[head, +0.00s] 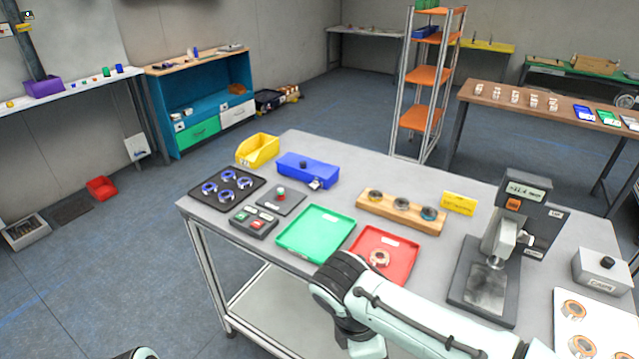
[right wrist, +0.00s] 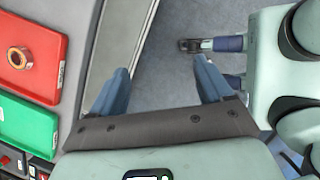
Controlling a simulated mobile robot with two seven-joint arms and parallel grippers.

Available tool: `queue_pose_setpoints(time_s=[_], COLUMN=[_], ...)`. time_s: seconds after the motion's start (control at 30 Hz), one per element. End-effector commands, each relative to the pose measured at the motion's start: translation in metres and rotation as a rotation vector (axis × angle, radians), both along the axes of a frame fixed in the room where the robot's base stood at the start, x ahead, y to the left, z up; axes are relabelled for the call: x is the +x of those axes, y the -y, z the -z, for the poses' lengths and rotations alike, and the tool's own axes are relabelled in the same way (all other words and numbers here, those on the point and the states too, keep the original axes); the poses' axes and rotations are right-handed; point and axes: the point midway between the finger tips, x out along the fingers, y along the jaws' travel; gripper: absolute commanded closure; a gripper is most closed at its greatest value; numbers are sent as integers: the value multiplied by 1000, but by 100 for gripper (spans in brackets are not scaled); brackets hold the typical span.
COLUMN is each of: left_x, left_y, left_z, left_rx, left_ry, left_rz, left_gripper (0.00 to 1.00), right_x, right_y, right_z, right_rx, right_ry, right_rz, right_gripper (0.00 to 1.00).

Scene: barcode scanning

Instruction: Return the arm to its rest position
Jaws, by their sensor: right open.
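My right arm comes in from the lower right of the head view, over the near edge of the grey workbench (head: 365,172). Its fingers are hidden there. In the right wrist view my right gripper (right wrist: 161,66) is open, with nothing between its two blue fingers, over the bench edge and floor. A red tray (head: 392,245) holds a copper-coloured ring (head: 379,259); both lie left of the gripper in the wrist view. A green tray (head: 318,233) beside it looks empty. My left gripper cannot be made out; only a sliver of my body shows at the bottom left.
On the bench are a black tray (head: 246,198) of blue-and-white rings, a blue box (head: 308,167), a yellow bin (head: 258,150), a wooden holder (head: 401,211) and a press-like device (head: 497,248). Open floor (head: 120,270) lies left of the bench.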

Motion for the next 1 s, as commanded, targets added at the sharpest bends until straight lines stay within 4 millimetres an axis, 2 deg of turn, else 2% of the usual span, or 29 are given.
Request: queue_pose_setpoints(time_s=[0.03, 0.17, 0.27, 0.3, 0.4, 0.5, 0.6, 0.7, 0.83, 1.0], left_x=[2, 4, 6, 6, 8, 9, 11, 13, 14, 15], left_y=[0, 0, 0, 0, 0, 0, 0, 0, 0, 0], left_z=[-2, -6, -10, -11, -15, -19, -23, -26, -29, -30], left_rx=[0, 1, 1, 1, 0, 0, 1, 0, 1, 1], left_ry=[3, 6, 9, 10, 10, 11, 14, 16, 17, 19], left_rz=[0, 0, 0, 0, 0, 1, -1, 0, -1, 0], left_gripper=[57, 57, 57, 57, 57, 57, 57, 57, 57, 57], right_x=[4, 6, -4, -11, -34, -62, -92, -121, -150, -166], right_y=[-2, -14, -20, -22, -25, -22, -14, -2, 14, 25], right_z=[36, 115, 183, 210, 273, 325, 367, 396, 416, 425], right_rx=[26, 149, 256, 299, 394, 454, 475, 457, 411, 377], right_ry=[-45, -103, -157, -177, -217, -233, -219, -173, -100, -42], right_rz=[39, 175, 347, 435, 695, 991, 1300, 1576, 1827, 1962], right_gripper=[21, 21, 21, 21, 21, 21, 21, 21, 21, 21])
